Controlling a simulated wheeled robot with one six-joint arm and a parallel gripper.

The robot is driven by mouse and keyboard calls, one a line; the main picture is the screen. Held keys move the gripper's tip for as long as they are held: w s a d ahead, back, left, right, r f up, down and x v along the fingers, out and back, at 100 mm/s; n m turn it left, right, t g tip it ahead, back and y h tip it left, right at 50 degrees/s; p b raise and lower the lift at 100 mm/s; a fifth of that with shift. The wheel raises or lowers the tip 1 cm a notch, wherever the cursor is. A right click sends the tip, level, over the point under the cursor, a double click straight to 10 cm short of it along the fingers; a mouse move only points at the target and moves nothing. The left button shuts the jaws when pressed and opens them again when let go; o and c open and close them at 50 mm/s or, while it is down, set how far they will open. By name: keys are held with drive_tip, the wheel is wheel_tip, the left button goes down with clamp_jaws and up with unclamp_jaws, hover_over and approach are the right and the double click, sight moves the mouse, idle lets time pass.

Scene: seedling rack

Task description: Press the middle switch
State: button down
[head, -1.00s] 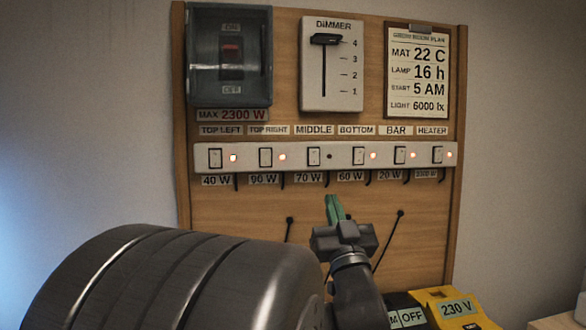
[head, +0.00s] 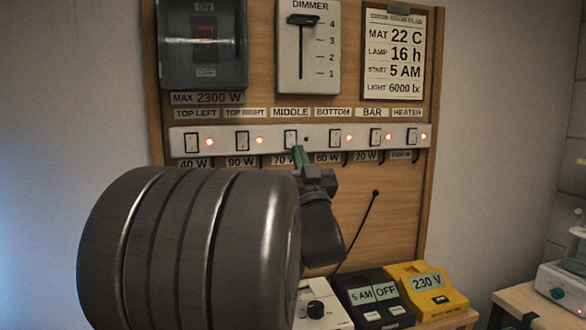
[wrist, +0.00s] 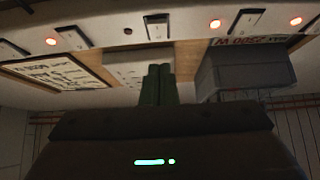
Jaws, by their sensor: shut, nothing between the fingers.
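The middle switch (head: 291,139) is a white rocker in a black frame on the white switch strip, under the MIDDLE label (head: 292,113). The small light to its right (head: 306,139) is dark. My gripper (head: 298,155) is shut and empty, its green fingertips just below the middle switch and slightly to its right. In the wrist view, which looks upside down, the same switch (wrist: 157,27) sits just beyond the shut green fingers (wrist: 158,84). I cannot tell whether the tips touch the strip; a gap shows in the wrist view.
Neighbouring switches TOP RIGHT (head: 242,141) and BOTTOM (head: 335,138) stand close on either side, their lights lit orange. The dimmer (head: 308,50) and a grey breaker box (head: 202,45) hang above.

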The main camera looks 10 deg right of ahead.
sight(291, 143)
drive_tip(key=w, duration=0.4)
drive_tip(key=shift+w+a+p, duration=0.1)
drive_tip(key=shift+w+p, duration=0.1)
drive_tip(key=shift+p, duration=0.2)
drive_tip(key=shift+w, duration=0.1)
drive_tip(key=shift+w+f+b, duration=0.25)
drive_tip(key=shift+f+b, duration=0.15)
drive_tip(key=shift+b, duration=0.55)
drive_tip(key=shift+r, duration=0.25)
